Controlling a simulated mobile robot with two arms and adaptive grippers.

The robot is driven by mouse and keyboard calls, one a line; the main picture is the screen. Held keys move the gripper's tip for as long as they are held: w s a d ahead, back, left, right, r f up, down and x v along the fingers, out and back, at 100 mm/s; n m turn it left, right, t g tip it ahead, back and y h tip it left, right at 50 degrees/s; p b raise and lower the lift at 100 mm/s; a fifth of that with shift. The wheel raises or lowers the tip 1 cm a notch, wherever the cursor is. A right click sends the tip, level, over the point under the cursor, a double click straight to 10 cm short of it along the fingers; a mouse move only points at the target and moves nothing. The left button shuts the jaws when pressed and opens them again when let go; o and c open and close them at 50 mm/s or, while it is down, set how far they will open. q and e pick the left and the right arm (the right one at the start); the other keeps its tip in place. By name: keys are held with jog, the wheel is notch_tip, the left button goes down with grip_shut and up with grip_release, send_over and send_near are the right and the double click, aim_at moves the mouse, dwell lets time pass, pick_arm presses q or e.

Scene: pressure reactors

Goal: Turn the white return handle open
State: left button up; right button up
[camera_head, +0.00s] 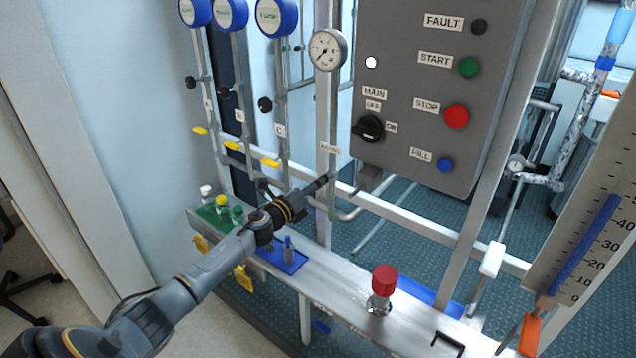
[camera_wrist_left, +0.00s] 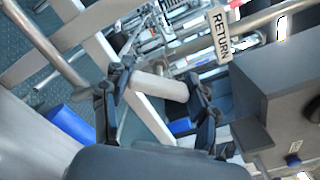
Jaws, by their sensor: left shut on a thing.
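The white return handle (camera_wrist_left: 160,86) shows in the left wrist view, with a RETURN label (camera_wrist_left: 221,37) above it to the right. My left gripper (camera_wrist_left: 157,98) has a finger at each end of the handle and is shut on it. In the head view my left gripper (camera_head: 322,183) reaches in from the left, below the small label (camera_head: 330,148) on the thin pipe under the gauge. There the gripper hides the handle. My right gripper is in neither view.
The grey control box (camera_head: 437,75) with knob and buttons hangs just right of the gripper. Below is a metal shelf (camera_head: 340,290) with a red-capped valve (camera_head: 384,285) and small bottles (camera_head: 221,205). Another white handle (camera_head: 491,260) is at the right. Vertical pipes stand behind the gripper.

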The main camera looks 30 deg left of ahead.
pick_arm(q)
jog(key=n+p, duration=0.1)
jog(key=n, duration=0.3)
jog(key=shift+n, duration=0.3)
jog(key=n, duration=0.3)
jog(key=shift+a+n+p, duration=0.1)
jog(key=shift+n+p, duration=0.2)
jog(key=shift+p, duration=0.05)
jog(key=shift+f+n, duration=0.1)
jog(key=shift+n, duration=0.2)
jog(key=o, duration=1.2)
jog(key=shift+c, duration=0.2)
jog(key=shift+s, duration=0.15)
jog(key=shift+s+f, duration=0.1)
jog(key=shift+s, duration=0.15)
jog(key=s, duration=1.1)
jog(key=shift+a, duration=0.45)
jog(key=shift+s, duration=0.1)
